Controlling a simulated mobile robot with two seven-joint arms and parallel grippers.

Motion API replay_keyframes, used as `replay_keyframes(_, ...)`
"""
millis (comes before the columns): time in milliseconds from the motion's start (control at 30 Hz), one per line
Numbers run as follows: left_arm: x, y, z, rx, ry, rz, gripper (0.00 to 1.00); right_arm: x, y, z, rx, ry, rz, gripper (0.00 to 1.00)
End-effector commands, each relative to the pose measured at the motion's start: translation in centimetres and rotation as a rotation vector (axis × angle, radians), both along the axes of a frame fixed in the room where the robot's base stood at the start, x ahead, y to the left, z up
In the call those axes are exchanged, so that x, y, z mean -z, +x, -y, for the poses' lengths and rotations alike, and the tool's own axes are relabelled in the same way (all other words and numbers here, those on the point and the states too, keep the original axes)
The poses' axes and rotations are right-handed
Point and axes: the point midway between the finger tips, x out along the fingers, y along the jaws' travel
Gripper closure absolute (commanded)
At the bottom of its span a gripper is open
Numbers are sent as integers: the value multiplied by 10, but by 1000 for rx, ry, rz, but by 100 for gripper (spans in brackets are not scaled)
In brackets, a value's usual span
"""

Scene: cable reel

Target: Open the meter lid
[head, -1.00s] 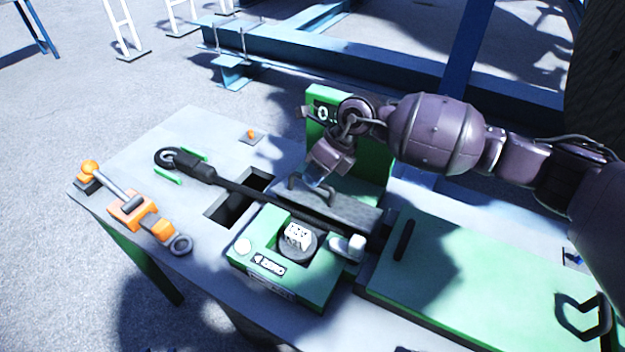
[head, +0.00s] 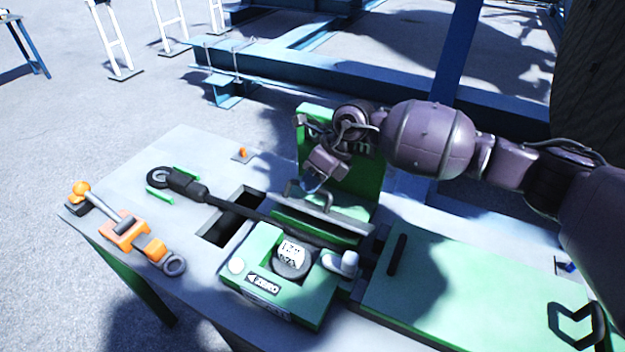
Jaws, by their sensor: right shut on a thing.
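The meter (head: 295,308) is a green box with a round counter dial (head: 291,259), a label that reads ZERO and a white knob at its right. Its grey lid (head: 335,219) is behind the dial, hinged toward the green back plate (head: 348,190) and tilted partly up, with its front edge raised. My right gripper (head: 312,184) comes from the right and is shut on the lid's dark handle (head: 291,193). The fingertips are partly hard to make out. My left gripper is not in view.
A black cable (head: 235,212) with a ring end runs across the bench (head: 150,170) behind the dial, past a rectangular opening. An orange clamp tool (head: 130,234) lies at the left. A green cover (head: 470,285) fills the right. Blue beams (head: 350,87) stand behind.

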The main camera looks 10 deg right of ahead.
Motion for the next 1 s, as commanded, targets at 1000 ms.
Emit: replay_keyframes(1000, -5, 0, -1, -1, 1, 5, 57, -64, -1, 40, 3, -9, -4, 60)
